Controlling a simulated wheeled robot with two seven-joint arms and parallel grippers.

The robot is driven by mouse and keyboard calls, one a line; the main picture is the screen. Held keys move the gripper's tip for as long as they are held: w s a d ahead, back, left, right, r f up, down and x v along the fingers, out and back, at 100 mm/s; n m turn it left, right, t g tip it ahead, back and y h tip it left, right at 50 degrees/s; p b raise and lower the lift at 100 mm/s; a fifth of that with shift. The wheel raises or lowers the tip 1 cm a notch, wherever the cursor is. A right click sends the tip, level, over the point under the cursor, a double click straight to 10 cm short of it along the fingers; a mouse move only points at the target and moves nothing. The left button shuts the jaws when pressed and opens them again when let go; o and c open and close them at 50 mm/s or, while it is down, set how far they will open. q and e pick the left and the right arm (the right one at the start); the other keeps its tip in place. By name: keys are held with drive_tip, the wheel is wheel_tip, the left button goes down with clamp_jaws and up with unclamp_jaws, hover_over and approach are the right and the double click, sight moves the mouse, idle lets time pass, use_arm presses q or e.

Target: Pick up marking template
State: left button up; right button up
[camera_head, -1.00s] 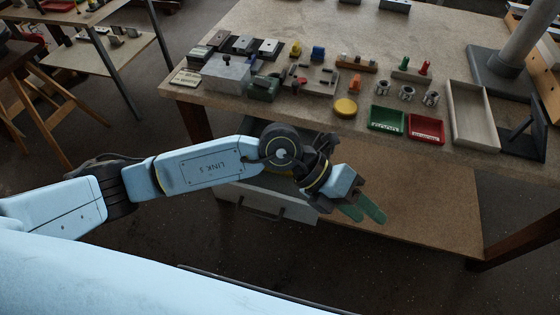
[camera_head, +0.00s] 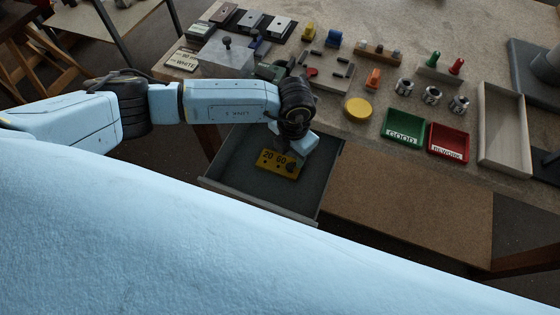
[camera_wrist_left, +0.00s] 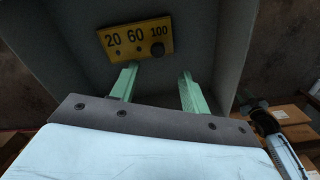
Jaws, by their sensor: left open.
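The marking template is a yellow plate (camera_head: 277,164) marked 20 and 60, lying in an open grey drawer (camera_head: 236,191) under the bench. In the left wrist view the plate (camera_wrist_left: 136,39) also shows the number 100, with a dark round knob at its right end. My left gripper (camera_wrist_left: 155,82) is open and empty, its two green fingers pointing at the plate and apart from it. In the head view my left wrist hangs over the drawer and hides part of the plate's right end.
The bench top (camera_head: 340,185) overhangs the drawer's far side.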

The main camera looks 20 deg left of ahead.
sight(289, 167)
use_arm(q)
drive_tip(key=shift+f, duration=0.8)
drive_tip(key=shift+a+f, duration=0.15)
drive_tip(key=shift+f, duration=0.7)
wheel_tip(289, 167, down, 3)
drive_tip(key=shift+r, duration=0.2)
drive_tip(key=shift+f, duration=0.35)
drive_tip(key=shift+w+f, duration=0.1)
clamp_jaws()
use_arm(e)
drive_tip(key=shift+w+a+f, duration=0.1)
drive_tip(key=shift+w+f, duration=0.05)
drive_tip(key=shift+w, duration=0.9)
